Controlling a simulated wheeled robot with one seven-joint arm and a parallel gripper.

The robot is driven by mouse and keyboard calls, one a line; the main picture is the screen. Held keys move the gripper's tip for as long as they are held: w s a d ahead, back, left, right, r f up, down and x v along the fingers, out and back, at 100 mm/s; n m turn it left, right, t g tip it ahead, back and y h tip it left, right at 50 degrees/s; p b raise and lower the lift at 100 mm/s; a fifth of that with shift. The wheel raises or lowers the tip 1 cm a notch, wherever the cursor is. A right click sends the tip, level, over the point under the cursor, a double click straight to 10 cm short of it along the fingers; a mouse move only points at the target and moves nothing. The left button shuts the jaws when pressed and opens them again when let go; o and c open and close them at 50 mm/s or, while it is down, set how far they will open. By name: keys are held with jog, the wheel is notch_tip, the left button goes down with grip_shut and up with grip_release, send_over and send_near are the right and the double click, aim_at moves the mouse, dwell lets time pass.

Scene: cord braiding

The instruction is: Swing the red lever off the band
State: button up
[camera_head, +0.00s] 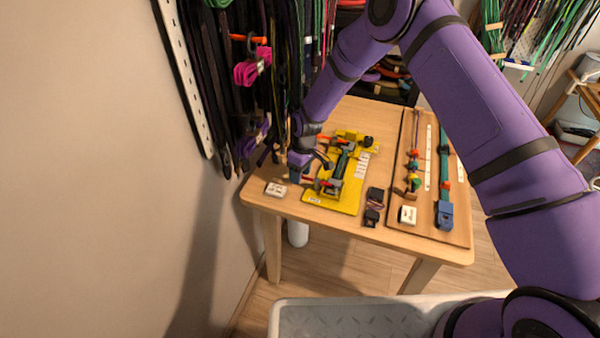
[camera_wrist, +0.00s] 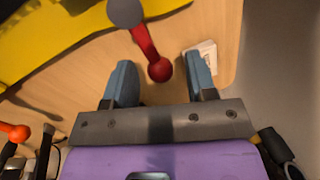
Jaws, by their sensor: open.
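The red lever (camera_wrist: 144,42) shows in the wrist view, running from a grey pivot to a round red knob. Its knob lies between the two blue fingers of my open gripper (camera_wrist: 162,78), apart from both as far as I can see. In the head view my gripper (camera_head: 302,172) is at the left side of the yellow plate (camera_head: 345,204), and the red lever (camera_head: 320,182) shows only as a small red piece beside it. The band (camera_head: 341,163), a dark green strip, runs along the yellow fixture. Whether the lever presses on the band is too small to tell.
A white block (camera_head: 276,189) lies at the table's left corner, close to my gripper. An orange-tipped lever (camera_head: 327,138) is at the fixture's far end. A black buckled strap (camera_head: 374,205) and a wooden board (camera_head: 440,225) lie to the right. Cords hang on the wall behind.

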grip_shut()
jog(key=n, duration=0.1)
jog(key=s+n, duration=0.1)
jog(key=n, duration=0.1)
jog(key=shift+s+a+h, duration=0.25)
jog(key=shift+s+h, duration=0.05)
jog(key=s+n, duration=0.1)
jog(key=n, duration=0.2)
jog(key=shift+s+n+h, duration=0.4)
jog(key=s+n, duration=0.1)
jog(key=n, duration=0.2)
jog(key=shift+s+d+n+h, duration=0.3)
jog(key=shift+s+d, duration=0.05)
jog(key=shift+d, duration=0.05)
jog(key=shift+s+d+n+h, duration=0.15)
jog(key=shift+s+d+n, duration=0.2)
jog(key=shift+n, duration=0.55)
jog(key=shift+s+d+n+h, duration=0.15)
jog(key=shift+s+d+n, duration=0.2)
jog(key=shift+n, duration=0.55)
